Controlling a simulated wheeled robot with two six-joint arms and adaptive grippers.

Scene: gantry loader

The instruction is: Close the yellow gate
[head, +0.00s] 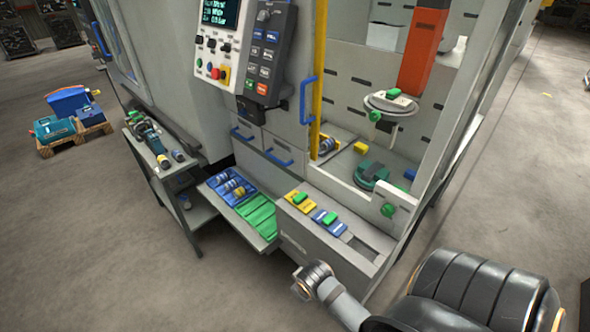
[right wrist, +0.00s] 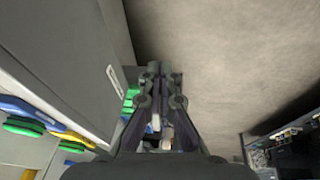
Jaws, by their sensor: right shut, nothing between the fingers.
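The yellow gate shows as a tall narrow yellow edge (head: 319,75) in the head view, at the left side of the machine's opening. A blue vertical handle (head: 308,100) is beside it, on the grey panel to its left. The opening to the right of the yellow edge is uncovered and its inside shows. My right gripper (right wrist: 161,75) is shut and empty in the right wrist view, beside a grey machine wall. In the head view my right arm comes in at the bottom, low in front of the machine and well below the handle; its fingers cannot be made out there. My left gripper is not in view.
A grey tray (head: 372,238) with yellow and blue pieces juts out under the opening. A lower drawer (head: 262,240) holds blue and green pieces. A control panel (head: 262,52) hangs to the left of the handle. A side table (head: 150,148) stands left; the front floor is clear.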

